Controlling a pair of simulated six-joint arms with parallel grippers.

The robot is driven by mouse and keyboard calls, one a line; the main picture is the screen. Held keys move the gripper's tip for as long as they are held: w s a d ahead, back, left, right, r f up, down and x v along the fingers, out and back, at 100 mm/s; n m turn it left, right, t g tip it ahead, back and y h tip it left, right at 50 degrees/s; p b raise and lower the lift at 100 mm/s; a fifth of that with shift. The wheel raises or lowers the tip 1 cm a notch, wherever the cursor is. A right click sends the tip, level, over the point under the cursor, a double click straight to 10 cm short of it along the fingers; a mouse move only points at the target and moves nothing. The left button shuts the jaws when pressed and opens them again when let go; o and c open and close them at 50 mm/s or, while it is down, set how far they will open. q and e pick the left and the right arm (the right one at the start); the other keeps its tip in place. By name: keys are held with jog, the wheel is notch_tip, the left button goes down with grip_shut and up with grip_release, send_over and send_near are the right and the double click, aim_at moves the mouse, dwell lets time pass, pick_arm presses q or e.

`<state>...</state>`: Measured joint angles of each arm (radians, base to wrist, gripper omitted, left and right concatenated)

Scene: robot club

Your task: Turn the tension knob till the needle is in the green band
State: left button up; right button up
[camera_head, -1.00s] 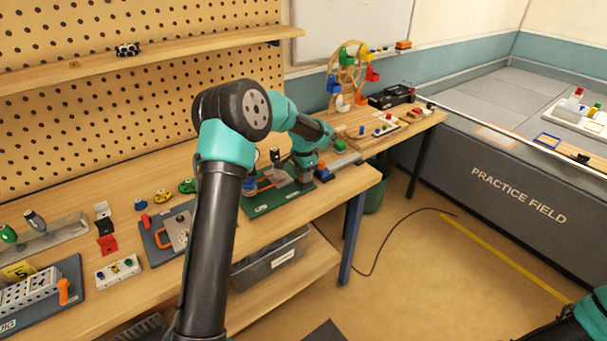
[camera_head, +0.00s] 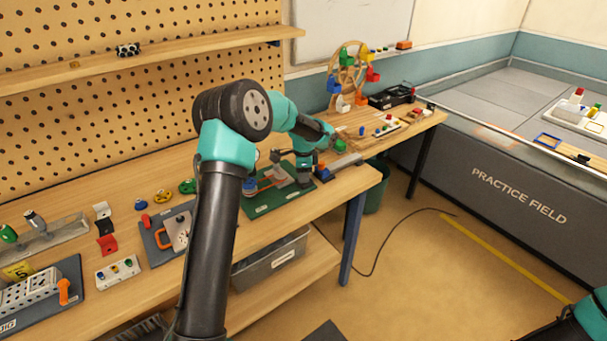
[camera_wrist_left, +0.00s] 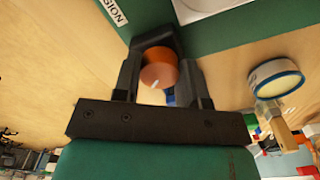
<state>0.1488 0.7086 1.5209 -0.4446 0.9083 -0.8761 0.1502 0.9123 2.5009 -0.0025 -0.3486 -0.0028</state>
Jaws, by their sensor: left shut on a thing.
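The green tension board (camera_head: 268,207) lies on the workbench in the head view. My left gripper (camera_head: 304,180) reaches down over its right end. In the left wrist view, the gripper (camera_wrist_left: 160,75) is shut on an orange knob (camera_wrist_left: 158,68), which sits between its two dark fingers and has a short white mark on it. A label ending in "SION" (camera_wrist_left: 112,12) is near the top of that view. A white piece, perhaps the gauge (camera_wrist_left: 205,7), is cut off at the top edge. No needle or green band can be made out. My right gripper is out of view.
A latch board with an orange handle (camera_head: 161,238) and several coloured knobs lie left of the green board. A grey bin (camera_head: 270,262) is on the shelf below. A wooden wheel with coloured cups (camera_head: 347,75) stands farther back. Bare wood lies along the bench front.

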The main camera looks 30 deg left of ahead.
pick_arm(q)
jog(key=o, duration=0.9)
jog(key=shift+o, duration=0.2)
jog(key=shift+r, duration=0.15)
notch_tip(320, 180, up, 17)
jog(key=shift+r, duration=0.1)
dwell(0.3)
